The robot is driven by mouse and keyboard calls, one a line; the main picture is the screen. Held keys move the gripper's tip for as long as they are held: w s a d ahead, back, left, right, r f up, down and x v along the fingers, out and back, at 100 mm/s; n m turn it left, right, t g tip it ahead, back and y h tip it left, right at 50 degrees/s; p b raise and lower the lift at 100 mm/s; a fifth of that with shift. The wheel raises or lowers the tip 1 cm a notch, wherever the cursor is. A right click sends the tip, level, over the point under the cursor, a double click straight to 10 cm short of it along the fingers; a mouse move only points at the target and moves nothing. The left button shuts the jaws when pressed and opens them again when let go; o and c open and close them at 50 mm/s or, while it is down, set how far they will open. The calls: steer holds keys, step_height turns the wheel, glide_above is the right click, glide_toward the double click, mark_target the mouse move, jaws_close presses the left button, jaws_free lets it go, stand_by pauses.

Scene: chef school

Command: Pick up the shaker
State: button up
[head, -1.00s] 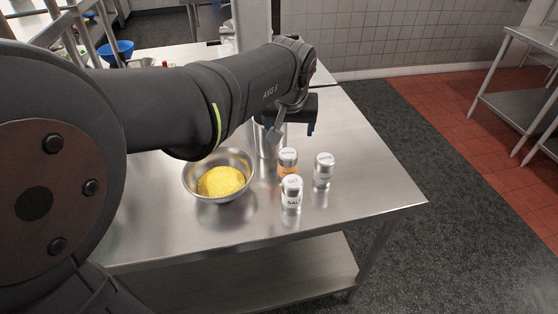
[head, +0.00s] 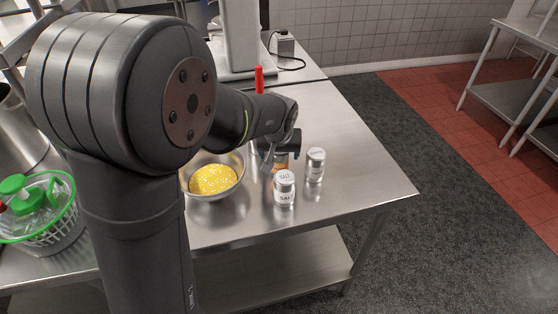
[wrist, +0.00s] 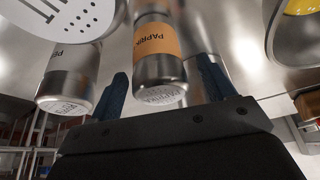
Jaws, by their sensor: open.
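Three metal shakers stand on the steel table. The paprika shaker, with an orange label, is mostly hidden behind my gripper in the head view; it shows clearly in the wrist view (wrist: 158,62). The salt shaker (head: 284,188) stands in front, and a third shaker (head: 315,165) stands to the right, its label too small to read. My gripper (wrist: 162,78) is open, with its two dark blue fingers on either side of the paprika shaker in the picture. I cannot tell whether they touch it. Another shaker (wrist: 70,78) is left of the left finger.
A steel bowl (head: 200,196) with yellow food stands left of the shakers; its rim shows in the wrist view (wrist: 270,42). A perforated disc (wrist: 72,14) is at the wrist view's top left. A green-rimmed basket (head: 58,240) is far left. The table's right side (head: 365,175) is clear.

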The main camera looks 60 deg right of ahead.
steer(key=shift+x, duration=0.8)
steer(key=shift+d, duration=0.1)
steer(key=c, duration=1.2)
steer(key=shift+o, duration=0.2)
steer(key=shift+r, duration=0.15)
